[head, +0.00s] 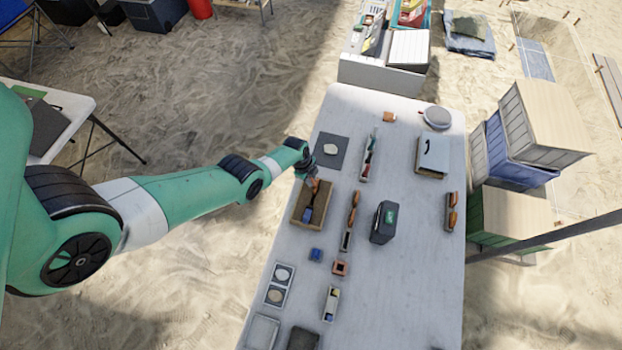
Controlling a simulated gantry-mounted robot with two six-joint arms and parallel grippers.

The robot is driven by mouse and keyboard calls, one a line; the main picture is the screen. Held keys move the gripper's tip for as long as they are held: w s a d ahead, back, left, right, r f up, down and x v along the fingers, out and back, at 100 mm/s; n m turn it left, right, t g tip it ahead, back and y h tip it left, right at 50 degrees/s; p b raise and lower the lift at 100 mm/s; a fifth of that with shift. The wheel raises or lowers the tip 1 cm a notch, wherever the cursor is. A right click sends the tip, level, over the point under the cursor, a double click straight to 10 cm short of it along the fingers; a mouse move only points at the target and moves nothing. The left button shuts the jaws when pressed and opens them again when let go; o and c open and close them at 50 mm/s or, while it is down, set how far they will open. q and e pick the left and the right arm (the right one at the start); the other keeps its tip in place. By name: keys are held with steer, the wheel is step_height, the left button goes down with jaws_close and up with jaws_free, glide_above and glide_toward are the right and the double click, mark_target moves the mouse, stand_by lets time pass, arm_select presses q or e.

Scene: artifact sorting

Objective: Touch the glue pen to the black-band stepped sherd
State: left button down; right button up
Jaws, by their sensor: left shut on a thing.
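My left gripper (311,181) comes in from the left and points down over the far end of a wooden tray (296,219). It is shut on a small orange-brown thing (316,187), too small to identify. A dark blue piece (307,214) lies in the tray. A pale sherd (330,149) lies on a dark grey mat (324,140) just beyond the gripper. Orange-brown pieces (353,205) lie in a narrow holder to the right, and more (452,212) lie at the table's right edge. I cannot tell which is the black-band stepped sherd or the glue pen. My right gripper is out of view.
The white table (408,285) has a black box (384,222), a slim tray with red and white items (370,155), a blue block (316,254), an orange square holder (341,268) and a small tray (331,303). Crates (545,120) stand off the right side. The front right is clear.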

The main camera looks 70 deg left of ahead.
arm_select(q)
steer(key=shift+r+p, duration=2.3)
steer(key=shift+r, duration=0.35)
steer(key=shift+f, duration=0.1)
steer(key=shift+s+a, duration=0.1)
